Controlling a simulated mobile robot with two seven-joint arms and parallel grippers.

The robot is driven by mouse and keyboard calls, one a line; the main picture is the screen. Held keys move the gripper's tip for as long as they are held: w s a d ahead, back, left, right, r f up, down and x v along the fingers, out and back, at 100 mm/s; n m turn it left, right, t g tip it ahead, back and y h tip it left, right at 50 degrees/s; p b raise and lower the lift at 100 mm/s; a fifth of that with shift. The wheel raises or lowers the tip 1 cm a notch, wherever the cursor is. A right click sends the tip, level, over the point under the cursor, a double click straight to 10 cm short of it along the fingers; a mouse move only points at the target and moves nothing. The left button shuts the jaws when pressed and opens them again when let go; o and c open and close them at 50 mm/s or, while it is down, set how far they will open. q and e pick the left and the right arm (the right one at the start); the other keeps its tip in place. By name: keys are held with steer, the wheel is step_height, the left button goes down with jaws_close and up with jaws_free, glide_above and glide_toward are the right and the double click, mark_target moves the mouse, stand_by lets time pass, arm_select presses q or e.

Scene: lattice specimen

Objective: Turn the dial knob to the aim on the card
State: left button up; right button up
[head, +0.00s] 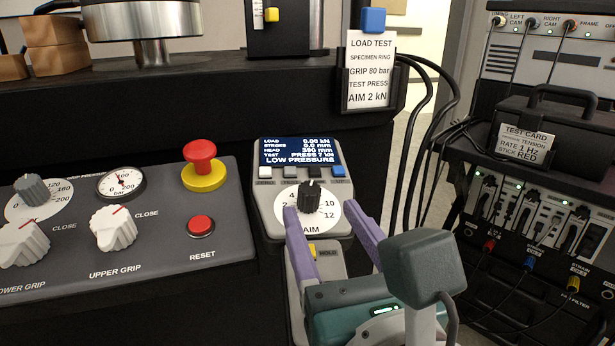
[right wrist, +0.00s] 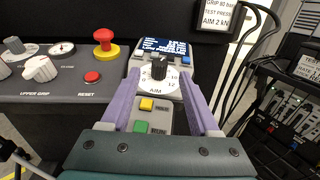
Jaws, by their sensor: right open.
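The black dial knob (head: 311,193) stands on a white round scale marked AIM on the grey pendant; its white mark points roughly up, between the low numbers at left and 10 and 12 at right. The card (head: 369,72) reads LOAD TEST, GRIP 80 bar, AIM 2 kN. My right gripper (head: 321,209) is open and empty, its purple fingers reaching up toward the dial from below. In the right wrist view the knob (right wrist: 159,68) shows between the fingertips (right wrist: 160,77); whether they touch the scale I cannot tell. My left gripper is not in view.
The pendant's screen (head: 301,152) reads LOW PRESSURE and TEST PRESS 7 kN. Yellow and green buttons (right wrist: 141,126) lie below the dial, between my fingers. The panel at left has a red emergency button (head: 201,160) and grip knobs (head: 113,228). Black cables hang right of the pendant.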

mark_target(311, 191)
steer(key=x, duration=0.6)
steer(key=shift+w+a+r+b, duration=0.1)
steer(key=shift+w+b, duration=0.05)
steer(key=shift+b, duration=0.15)
steer(key=shift+c, duration=0.4)
jaws_close()
